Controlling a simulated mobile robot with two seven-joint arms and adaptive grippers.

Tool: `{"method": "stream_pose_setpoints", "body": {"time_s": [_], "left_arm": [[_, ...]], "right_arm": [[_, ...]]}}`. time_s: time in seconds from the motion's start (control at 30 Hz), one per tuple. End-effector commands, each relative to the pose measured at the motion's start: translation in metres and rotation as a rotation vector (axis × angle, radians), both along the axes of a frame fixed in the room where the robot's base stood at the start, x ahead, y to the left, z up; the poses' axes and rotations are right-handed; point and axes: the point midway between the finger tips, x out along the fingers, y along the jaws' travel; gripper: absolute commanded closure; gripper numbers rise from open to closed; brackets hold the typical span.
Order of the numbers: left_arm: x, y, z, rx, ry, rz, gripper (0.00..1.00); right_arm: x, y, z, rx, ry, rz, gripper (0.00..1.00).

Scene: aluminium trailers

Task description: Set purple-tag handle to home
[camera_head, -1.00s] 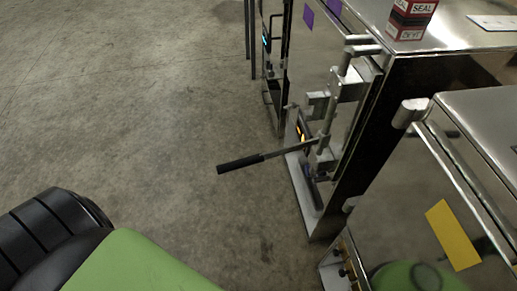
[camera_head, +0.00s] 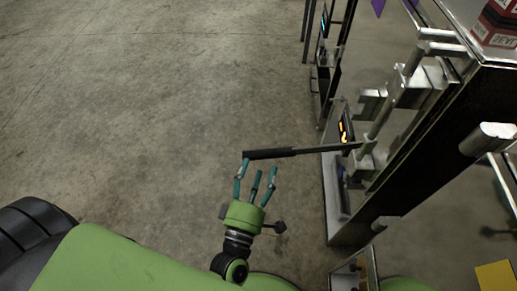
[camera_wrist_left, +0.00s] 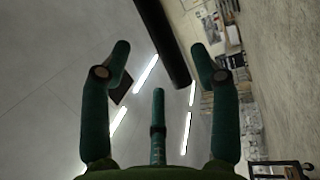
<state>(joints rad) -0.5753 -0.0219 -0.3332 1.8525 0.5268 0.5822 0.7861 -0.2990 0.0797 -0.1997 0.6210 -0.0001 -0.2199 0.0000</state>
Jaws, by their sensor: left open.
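The handle (camera_head: 270,154) is a black-gripped lever on the trailer with the purple tag (camera_head: 378,6). It sticks out leftward from the metal latch rod (camera_head: 380,118), close to level in the head view. My left gripper (camera_head: 258,168) is open, its teal fingers pointing up just below the free end of the grip. In the left wrist view, the dark grip (camera_wrist_left: 164,45) runs between the spread outer fingers, above the middle finger. I cannot tell whether any finger touches it. My right gripper is not in view.
A red and white seal box (camera_head: 497,25) stands on the trailer top at the upper right. A second trailer with a yellow tag (camera_head: 495,276) is at the lower right. A dark frame (camera_head: 325,50) stands farther back. The concrete floor at left is clear.

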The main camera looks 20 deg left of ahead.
Motion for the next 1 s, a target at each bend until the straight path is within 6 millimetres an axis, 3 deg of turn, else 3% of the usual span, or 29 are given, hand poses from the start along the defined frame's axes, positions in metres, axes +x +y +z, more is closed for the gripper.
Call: {"method": "stream_pose_setpoints", "body": {"time_s": [0.13,0.33,0.7,0.73,0.87,0.9,1.0], "left_arm": [[0.025,0.001,0.007,0.003,-0.002,0.001,0.38],[0.050,0.003,0.010,0.005,0.001,-0.001,0.38],[0.058,0.003,0.010,0.006,0.004,-0.002,0.38],[0.058,0.003,0.010,0.006,0.004,-0.002,0.42],[0.058,0.003,0.010,0.006,0.004,-0.002,0.94],[0.058,0.003,0.010,0.007,0.004,-0.001,1.00],[0.058,0.003,0.010,0.008,0.004,-0.002,1.00]], "right_arm": [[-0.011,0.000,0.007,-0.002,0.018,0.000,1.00],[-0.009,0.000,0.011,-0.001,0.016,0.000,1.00],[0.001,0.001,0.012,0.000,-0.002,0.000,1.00],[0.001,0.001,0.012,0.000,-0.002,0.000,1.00],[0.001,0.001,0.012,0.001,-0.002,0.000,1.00],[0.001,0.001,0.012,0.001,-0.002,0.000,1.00],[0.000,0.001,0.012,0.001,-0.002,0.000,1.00]]}}
